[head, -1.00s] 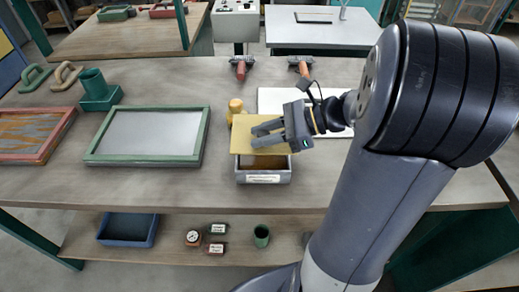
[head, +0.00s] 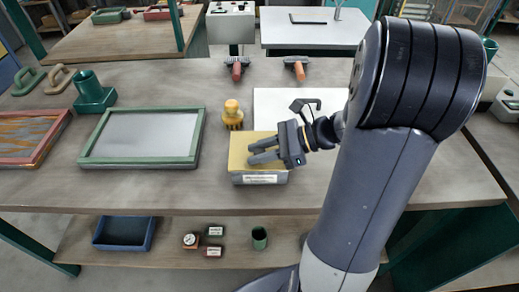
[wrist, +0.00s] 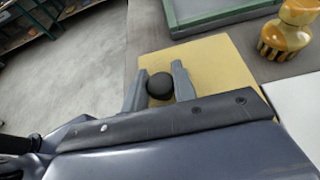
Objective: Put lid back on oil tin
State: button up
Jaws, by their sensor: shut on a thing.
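The oil tin (head: 262,180) is a grey metal box with a white label on its front, standing near the front of the table. Its yellow square lid (head: 240,150) lies level over the top and covers the opening; I cannot tell whether it is fully seated. The lid also fills the middle of the wrist view (wrist: 213,65). My gripper (head: 263,152) is over the lid, its fingers on either side of the round black knob (wrist: 160,87), shut on it. The knob is hidden by the fingers in the head view.
A yellow-brown brush (head: 232,115) stands just behind the tin. A green-framed screen (head: 143,138) lies to the left, and a white sheet (head: 275,105) lies behind my gripper. The table in front of the screen is clear.

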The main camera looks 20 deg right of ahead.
jog(key=shift+f, duration=0.2)
jog(key=o, duration=1)
jog(key=shift+r, duration=0.55)
jog(key=shift+d+r, duration=0.25)
jog(key=shift+d, duration=0.05)
jog(key=v, duration=1.1)
jog(key=shift+s+d, duration=0.15)
jog(key=shift+d, duration=0.05)
